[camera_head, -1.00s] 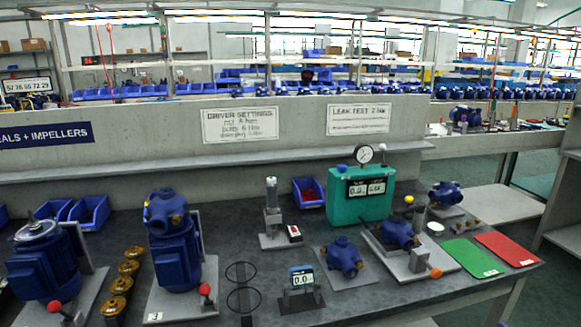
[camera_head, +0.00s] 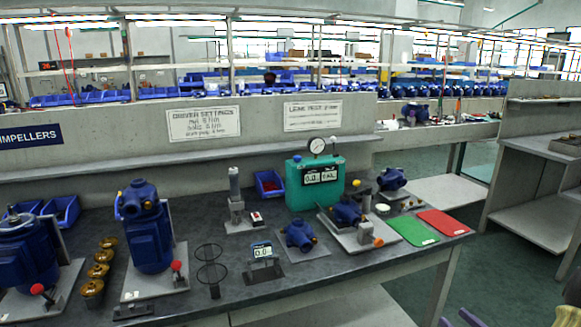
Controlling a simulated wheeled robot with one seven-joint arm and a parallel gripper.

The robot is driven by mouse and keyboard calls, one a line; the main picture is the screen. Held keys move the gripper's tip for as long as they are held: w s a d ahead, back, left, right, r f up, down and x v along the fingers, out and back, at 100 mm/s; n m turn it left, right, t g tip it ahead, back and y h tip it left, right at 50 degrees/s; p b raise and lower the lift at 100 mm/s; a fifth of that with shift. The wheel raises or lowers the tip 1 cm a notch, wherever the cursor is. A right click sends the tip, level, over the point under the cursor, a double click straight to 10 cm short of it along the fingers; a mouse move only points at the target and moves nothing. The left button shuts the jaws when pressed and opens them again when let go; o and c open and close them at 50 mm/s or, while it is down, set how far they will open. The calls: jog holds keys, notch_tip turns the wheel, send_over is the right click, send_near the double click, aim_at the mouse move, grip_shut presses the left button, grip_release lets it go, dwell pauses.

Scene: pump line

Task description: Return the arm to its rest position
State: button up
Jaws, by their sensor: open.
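Neither my arm nor my gripper can be made out in the head view. The workbench (camera_head: 330,291) fills the left and middle. On it stand a blue pump on a plate (camera_head: 146,226), a blue motor (camera_head: 25,250) at the left edge, and a teal leak test box (camera_head: 312,184) with a dial gauge (camera_head: 317,146) on top. A small blue pump (camera_head: 299,235) lies on a plate in front of the box. Another blue pump (camera_head: 347,211) sits in a fixture to its right.
A green mat (camera_head: 412,230) and a red mat (camera_head: 443,222) lie at the bench's right end. Brass parts (camera_head: 97,270) line up at left. Blue bins (camera_head: 62,210) stand behind. Open floor (camera_head: 430,272) lies right of the bench, before a grey shelf (camera_head: 535,215). Partly cut-off items show at the bottom right.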

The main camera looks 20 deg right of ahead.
jog(key=w+a+f+g+h, duration=0.25)
jog(key=w+a+g, duration=0.55)
jog(key=w+a, duration=0.45)
jog(key=s+a+g+y, duration=0.1)
jog(key=s+a+g, duration=0.4)
jog(key=a, duration=0.6)
jog(key=s+a+g, duration=0.2)
jog(key=s+a, duration=0.5)
jog(key=a, duration=0.4)
notch_tip(320, 180, up, 31)
jog(key=p, duration=3)
jog(key=shift+a+f+m+p, duration=0.2)
jog(key=shift+a+m+p, duration=0.05)
jog(key=shift+m+p, duration=0.15)
jog(key=shift+w, duration=0.1)
